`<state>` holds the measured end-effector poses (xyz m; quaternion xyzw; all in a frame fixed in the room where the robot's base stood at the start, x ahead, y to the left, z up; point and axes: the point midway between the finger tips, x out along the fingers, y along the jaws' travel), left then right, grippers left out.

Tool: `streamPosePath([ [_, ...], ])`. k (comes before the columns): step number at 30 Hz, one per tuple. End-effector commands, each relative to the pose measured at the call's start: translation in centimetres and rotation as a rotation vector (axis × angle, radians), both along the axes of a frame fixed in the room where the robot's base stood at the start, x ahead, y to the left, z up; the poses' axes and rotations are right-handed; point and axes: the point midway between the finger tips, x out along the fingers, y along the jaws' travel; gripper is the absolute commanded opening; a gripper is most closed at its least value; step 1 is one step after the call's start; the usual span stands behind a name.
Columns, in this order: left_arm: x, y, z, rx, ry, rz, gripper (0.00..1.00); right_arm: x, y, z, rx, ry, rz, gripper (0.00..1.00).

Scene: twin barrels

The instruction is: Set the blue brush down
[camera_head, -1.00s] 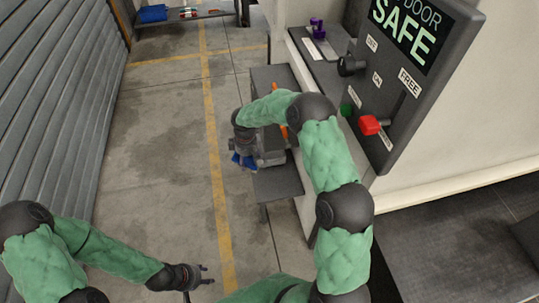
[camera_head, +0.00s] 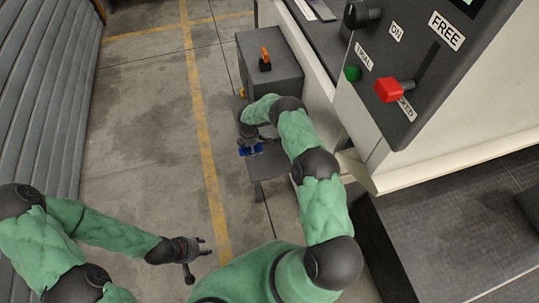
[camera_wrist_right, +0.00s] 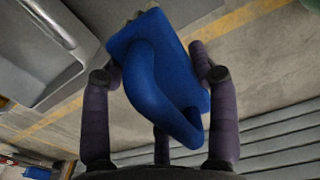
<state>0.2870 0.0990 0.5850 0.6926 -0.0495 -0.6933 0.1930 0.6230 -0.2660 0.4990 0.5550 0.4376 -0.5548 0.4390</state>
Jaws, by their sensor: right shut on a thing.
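The blue brush (camera_head: 251,150) is in my right gripper (camera_head: 252,136), low beside the grey step in the head view. The right wrist view shows the brush (camera_wrist_right: 165,75) large, with a looped blue handle, between the fingers of the gripper (camera_wrist_right: 158,82). A little of its grey bristle side shows at the top. The arm partly covers the gripper in the head view. I cannot tell whether the brush touches a surface. My left gripper (camera_head: 204,249) is open and empty over the floor at lower left.
A dark grey box (camera_head: 283,80) bears a small orange-topped thing (camera_head: 265,61). A lower grey step (camera_head: 272,178) adjoins it. A control panel (camera_head: 425,75) with a red-knobbed lever (camera_head: 393,90) stands at the right. The floor left of the step is clear.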

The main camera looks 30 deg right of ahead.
Motion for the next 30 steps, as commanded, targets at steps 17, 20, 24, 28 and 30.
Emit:
streamPosePath([
  [17,0.0,0.0,-3.3,0.0,0.0,0.0,0.4,-7.1,-6.3,-7.2,0.001,0.0,-0.003,0.24],
  [20,0.0,0.0,-3.4,0.0,0.0,0.0,0.4,-7.4,-6.5,-7.6,0.001,0.0,-0.002,0.24],
  [24,0.0,0.0,-3.6,0.0,0.0,0.0,0.4,-7.8,-6.9,-8.2,0.001,0.001,-0.003,0.24],
  [28,0.0,0.0,-4.4,0.0,0.0,0.0,0.4,-8.1,-7.1,-9.9,0.001,0.0,-0.002,0.24],
  [30,0.0,0.0,-4.9,0.0,0.0,0.0,0.4,-8.1,-7.1,-11.0,0.002,0.0,-0.002,0.24],
])
